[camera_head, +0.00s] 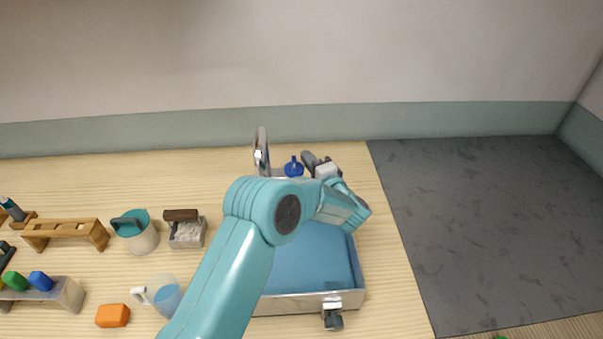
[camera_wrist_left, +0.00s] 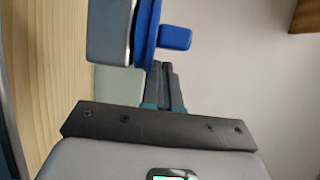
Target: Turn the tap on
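The chrome tap spout (camera_head: 261,150) rises at the back edge of the sink (camera_head: 312,260). The blue tap handle (camera_head: 293,167) stands just right of it. In the wrist view the blue handle (camera_wrist_left: 150,32) shows large at the top, with a lever pointing right. My left gripper (camera_head: 309,158) is right of the handle, close to it. Its dark fingers (camera_wrist_left: 165,85) look together, with nothing between them. They appear beside the handle; I cannot tell whether they touch. My left forearm covers part of the sink. My right gripper is not in view.
Left of the sink stand a teal-lidded pot (camera_head: 137,236), a small box (camera_head: 187,233), a jug (camera_head: 163,296), an orange block (camera_head: 113,315) and a wooden rack (camera_head: 65,231). A dark fitting (camera_head: 333,316) is at the sink's front.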

